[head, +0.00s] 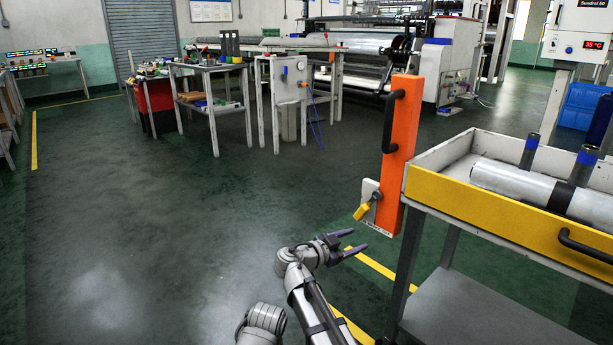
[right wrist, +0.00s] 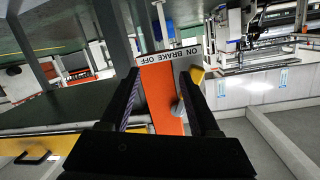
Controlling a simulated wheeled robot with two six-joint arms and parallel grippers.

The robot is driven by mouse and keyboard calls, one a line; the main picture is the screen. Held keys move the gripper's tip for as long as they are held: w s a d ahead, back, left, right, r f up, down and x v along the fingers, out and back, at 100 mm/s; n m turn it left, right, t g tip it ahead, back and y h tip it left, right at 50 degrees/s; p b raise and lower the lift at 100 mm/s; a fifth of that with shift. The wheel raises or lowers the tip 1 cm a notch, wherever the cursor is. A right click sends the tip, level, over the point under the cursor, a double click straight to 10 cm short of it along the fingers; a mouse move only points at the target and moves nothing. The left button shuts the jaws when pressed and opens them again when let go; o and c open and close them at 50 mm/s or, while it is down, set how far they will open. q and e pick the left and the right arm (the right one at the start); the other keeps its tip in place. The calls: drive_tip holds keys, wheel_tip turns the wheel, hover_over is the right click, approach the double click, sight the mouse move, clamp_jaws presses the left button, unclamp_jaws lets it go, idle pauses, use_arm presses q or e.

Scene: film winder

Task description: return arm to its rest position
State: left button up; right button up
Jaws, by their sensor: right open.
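My right gripper (head: 356,241) is open and empty, below and to the left of the cart's orange post (head: 403,140). A yellow brake lever (head: 363,211) sits on a grey plate low on the post. In the right wrist view the post (right wrist: 163,95) and its "ON BRAKE OFF" label (right wrist: 170,55) show upside down between the two fingers. The yellow lever (right wrist: 197,75) shows there near the right finger, partly covered by it. The fingers look apart from the lever. My left gripper is not in view.
The cart has a yellow front panel (head: 470,200), a black handle (head: 585,246) and a large silver roll (head: 520,183) on top. Workbenches (head: 212,70) and a winding machine (head: 450,60) stand at the back. The green floor (head: 150,210) at left is clear.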

drive_tip(key=s+d+f+n+g+y, duration=0.4)
drive_tip(key=s+f+n+g+y, duration=0.25)
drive_tip(key=s+f, duration=0.6)
drive_tip(key=s+a+f+n+g+y, duration=0.1)
drive_tip(key=s+a+f+n+y, duration=0.2)
drive_tip(key=s+n, duration=0.15)
drive_tip(key=s+a+f+n+g+y, duration=0.1)
drive_tip(key=s+a+f+n+y, duration=0.1)
drive_tip(key=s+a+n+y, duration=0.3)
drive_tip(key=s+a+r+n+h+p, duration=0.3)
drive_tip(key=s+a+r+p, duration=0.3)
drive_tip(key=a+r+p, duration=0.25)
wheel_tip(320, 180, up, 37)
drive_tip(key=p, duration=3.7)
drive_tip(key=shift+s+a+g, duration=0.15)
drive_tip(key=shift+a+g, duration=0.15)
drive_tip(key=shift+g, duration=0.05)
drive_tip(key=shift+f+y, duration=0.15)
drive_tip(key=shift+y, duration=0.1)
